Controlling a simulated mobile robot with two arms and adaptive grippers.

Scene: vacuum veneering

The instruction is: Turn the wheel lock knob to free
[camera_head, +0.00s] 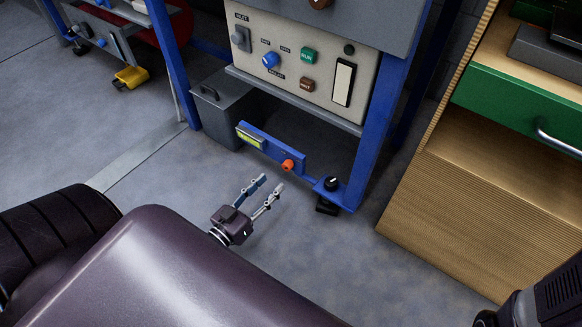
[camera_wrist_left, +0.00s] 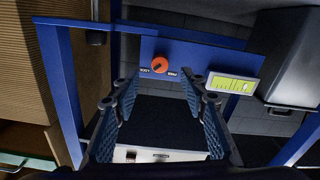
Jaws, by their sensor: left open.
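A black knob (camera_head: 332,183) with a pale mark sits on a small blue bracket above a dark caster at the foot of the blue frame. An orange knob (camera_head: 288,165) sits on a blue panel (camera_head: 259,148) beside a yellow-green gauge. The orange knob (camera_wrist_left: 160,65) also shows in the left wrist view, between two small labels I cannot read surely. My right gripper is not in view.
A grey control panel (camera_head: 294,34) with several buttons and a blue switch is above. A grey box (camera_head: 218,113) stands left of the blue panel. A wooden cabinet (camera_head: 465,215) with a green drawer stands at the right. The floor in front is clear.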

